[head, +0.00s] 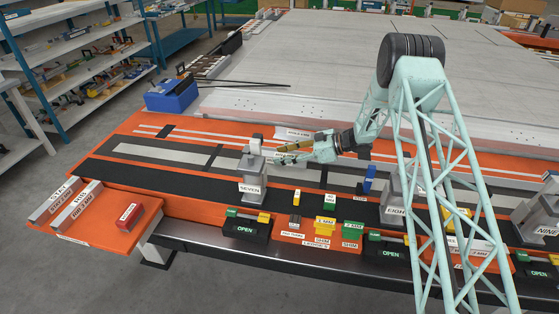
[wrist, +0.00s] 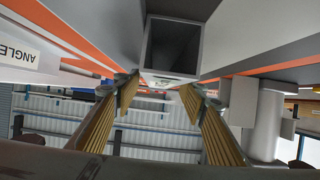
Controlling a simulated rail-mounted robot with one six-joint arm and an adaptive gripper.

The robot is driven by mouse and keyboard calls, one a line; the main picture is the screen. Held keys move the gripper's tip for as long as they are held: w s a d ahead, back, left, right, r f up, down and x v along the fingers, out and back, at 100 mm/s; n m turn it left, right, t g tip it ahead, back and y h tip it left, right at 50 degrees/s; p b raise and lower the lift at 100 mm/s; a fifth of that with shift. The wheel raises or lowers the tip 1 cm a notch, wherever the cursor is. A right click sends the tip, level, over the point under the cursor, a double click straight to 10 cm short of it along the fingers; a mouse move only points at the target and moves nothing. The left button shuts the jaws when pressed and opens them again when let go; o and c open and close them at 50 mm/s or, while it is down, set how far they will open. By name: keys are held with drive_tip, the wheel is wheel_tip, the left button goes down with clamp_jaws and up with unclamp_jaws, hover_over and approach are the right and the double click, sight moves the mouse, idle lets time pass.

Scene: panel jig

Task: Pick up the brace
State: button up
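No label that I can read says brace, so I cannot tell for sure which piece it is. My gripper (head: 285,153) is just right of the top of the grey post marked SEVEN (head: 251,178). In the wrist view, my gripper (wrist: 158,98) is open, its two ribbed tan fingers apart. A grey square hollow end (wrist: 173,47) shows beyond and above the gap between them. Nothing is clearly held between the fingers. Two grey labelled bars (head: 62,204) lie on the orange side table at the left.
A red block (head: 129,217) lies on the orange side table (head: 95,236). Posts marked EIGHT (head: 395,200) and NINE (head: 540,213) stand to the right. Black clamps marked OPEN (head: 246,228) and yellow and green blocks line the front edge. A blue box (head: 172,97) sits at the back left.

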drive_tip(key=shift+a+f, duration=0.2)
drive_tip(key=shift+a, duration=0.3)
drive_tip(key=shift+c, duration=0.2)
drive_tip(key=c, duration=1.1)
